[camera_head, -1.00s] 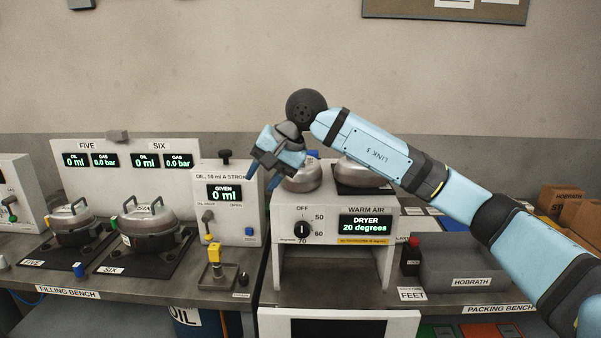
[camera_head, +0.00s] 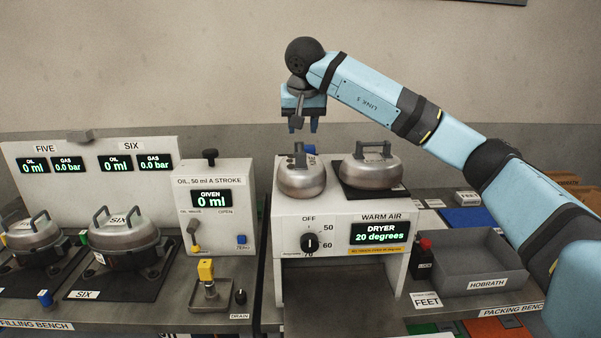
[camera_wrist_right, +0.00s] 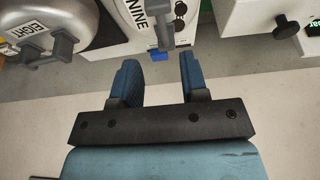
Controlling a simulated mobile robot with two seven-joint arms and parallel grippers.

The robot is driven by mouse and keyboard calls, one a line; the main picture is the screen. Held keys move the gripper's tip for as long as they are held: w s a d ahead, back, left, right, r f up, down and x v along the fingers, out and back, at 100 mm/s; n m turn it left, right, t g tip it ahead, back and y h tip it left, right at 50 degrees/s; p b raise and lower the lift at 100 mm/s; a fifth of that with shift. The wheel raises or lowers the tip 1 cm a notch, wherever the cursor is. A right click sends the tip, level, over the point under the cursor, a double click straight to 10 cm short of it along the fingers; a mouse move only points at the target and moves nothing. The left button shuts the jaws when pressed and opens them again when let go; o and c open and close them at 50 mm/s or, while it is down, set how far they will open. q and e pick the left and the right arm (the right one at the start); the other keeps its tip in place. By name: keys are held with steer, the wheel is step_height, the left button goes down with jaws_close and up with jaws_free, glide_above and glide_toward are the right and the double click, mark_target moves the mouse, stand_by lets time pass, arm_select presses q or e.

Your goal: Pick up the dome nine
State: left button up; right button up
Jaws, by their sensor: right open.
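The dome nine (camera_head: 301,182) is a silver dome with a grey handle, standing on the left of the top of the dryer. Its NINE label shows at the top of the right wrist view (camera_wrist_right: 131,20), beside the grey handle; much of it is out of that frame. My right gripper (camera_head: 303,125) points down above dome nine, open and empty, with a gap between its blue fingers and the handle. The fingers also show in the right wrist view (camera_wrist_right: 158,75). My left gripper is not in view.
A second silver dome (camera_head: 372,173), labelled EIGHT in the wrist view, stands close right of dome nine on a dark pad. The oil station (camera_head: 213,215) stands left of the dryer (camera_head: 290,225). A grey HOBRATH tray (camera_head: 470,270) is at right.

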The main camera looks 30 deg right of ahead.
mark_target(300, 148)
steer(key=x, duration=0.3)
steer(key=shift+w+a+f, duration=0.1)
steer(key=p+x, duration=0.1)
steer(key=x, duration=0.4)
steer(key=shift+a+f, duration=0.1)
steer(key=shift+a, duration=0.05)
jaws_close()
stand_by(1.1)
